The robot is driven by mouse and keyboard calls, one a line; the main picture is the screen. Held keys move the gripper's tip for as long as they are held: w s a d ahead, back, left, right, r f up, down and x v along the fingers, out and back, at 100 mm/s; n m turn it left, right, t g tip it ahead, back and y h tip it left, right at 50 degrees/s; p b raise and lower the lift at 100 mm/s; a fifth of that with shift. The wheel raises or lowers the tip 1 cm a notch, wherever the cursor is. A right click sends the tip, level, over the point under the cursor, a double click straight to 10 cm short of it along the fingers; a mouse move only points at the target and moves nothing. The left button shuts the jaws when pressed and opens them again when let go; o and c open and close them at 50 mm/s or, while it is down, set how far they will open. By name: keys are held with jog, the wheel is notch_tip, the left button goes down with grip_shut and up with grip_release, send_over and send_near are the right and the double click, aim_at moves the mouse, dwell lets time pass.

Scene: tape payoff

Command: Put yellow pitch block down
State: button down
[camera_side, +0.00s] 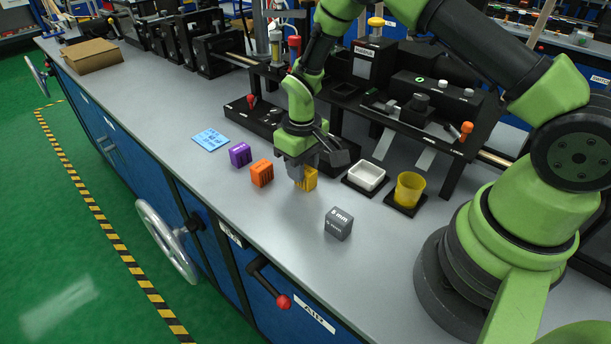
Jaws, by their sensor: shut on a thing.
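The yellow pitch block (309,181) is at my gripper (302,183), near the middle of the grey bench top. My gripper points down and is shut on the block, with its fingers covering the block's left part. The block is at or very close to the bench surface; I cannot tell whether it touches.
An orange block (262,173), a purple block (240,154) and a blue card (210,139) lie to the left. A dark grey block (338,223) stands at front right. A white tray (353,182) and a yellow cup (409,189) are to the right. Black machinery (425,100) stands behind.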

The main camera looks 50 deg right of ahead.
notch_tip(320, 180, up, 10)
jog(key=shift+f, duration=0.2)
jog(key=s+r, duration=0.6)
jog(key=s, duration=0.1)
jog(key=shift+s+r, duration=0.25)
jog(key=shift+s, duration=0.05)
jog(key=w+f, duration=0.5)
jog(key=w, duration=0.5)
jog(key=f, duration=1)
jog(key=shift+w+f, duration=0.3)
jog(key=shift+f, duration=0.1)
